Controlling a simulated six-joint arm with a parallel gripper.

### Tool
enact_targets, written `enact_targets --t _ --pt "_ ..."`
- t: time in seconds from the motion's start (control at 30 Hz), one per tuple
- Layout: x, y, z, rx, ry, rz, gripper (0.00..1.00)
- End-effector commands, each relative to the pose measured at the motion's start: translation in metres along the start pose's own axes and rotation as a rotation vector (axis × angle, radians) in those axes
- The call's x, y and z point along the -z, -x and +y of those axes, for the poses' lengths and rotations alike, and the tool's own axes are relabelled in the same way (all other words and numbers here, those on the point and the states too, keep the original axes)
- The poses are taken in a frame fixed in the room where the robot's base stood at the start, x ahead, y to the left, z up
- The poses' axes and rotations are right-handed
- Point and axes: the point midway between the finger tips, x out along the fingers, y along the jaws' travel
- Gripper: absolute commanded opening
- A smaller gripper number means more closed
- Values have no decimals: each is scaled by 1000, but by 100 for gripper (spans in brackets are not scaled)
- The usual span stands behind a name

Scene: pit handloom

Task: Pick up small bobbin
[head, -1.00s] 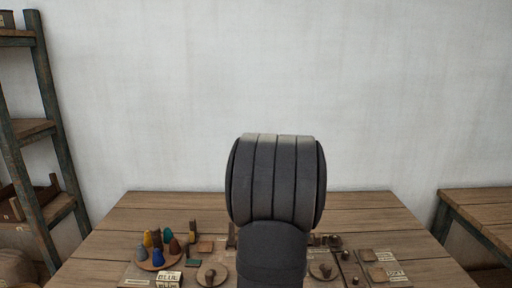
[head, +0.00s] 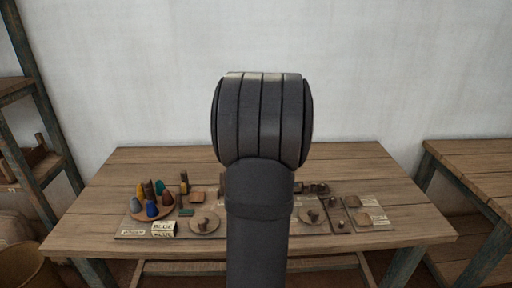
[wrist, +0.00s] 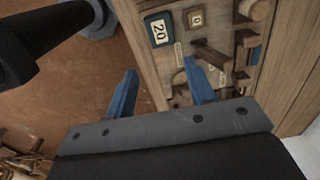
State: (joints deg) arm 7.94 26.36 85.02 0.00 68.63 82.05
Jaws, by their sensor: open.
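My gripper (wrist: 161,68) shows in the wrist view with two blue fingers spread apart and nothing between them. It is above the table's edge, one finger over the brown floor and one over the board. In the head view my arm hides it. I cannot tell for sure which piece is the small bobbin. Small knobbed pieces stand on a left round disc (head: 204,222) and a right round disc (head: 311,214). A narrow tray (head: 338,229) to their right also holds small pieces. Several coloured cones stand on a round tray (head: 136,210) at the left.
The wooden table (head: 400,220) carries a board with labels, including a BLUE card (head: 163,228). A side table (head: 470,165) stands right and a shelf (head: 40,150) left. The table's back strip is clear.

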Motion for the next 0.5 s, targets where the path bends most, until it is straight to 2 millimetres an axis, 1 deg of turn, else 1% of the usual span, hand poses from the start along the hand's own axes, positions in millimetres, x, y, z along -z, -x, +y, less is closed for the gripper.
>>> enact_targets --t 0.27,0.33,0.37,0.43,0.47,0.5 --pt "0 0 0 0 1 0 41" --pt "0 0 -4 2 16 2 41" --pt "0 1 -8 3 33 5 41" --pt "-2 3 -24 12 105 15 41" --pt "-2 4 -34 17 148 21 41" --pt "-4 6 -49 24 217 33 41"
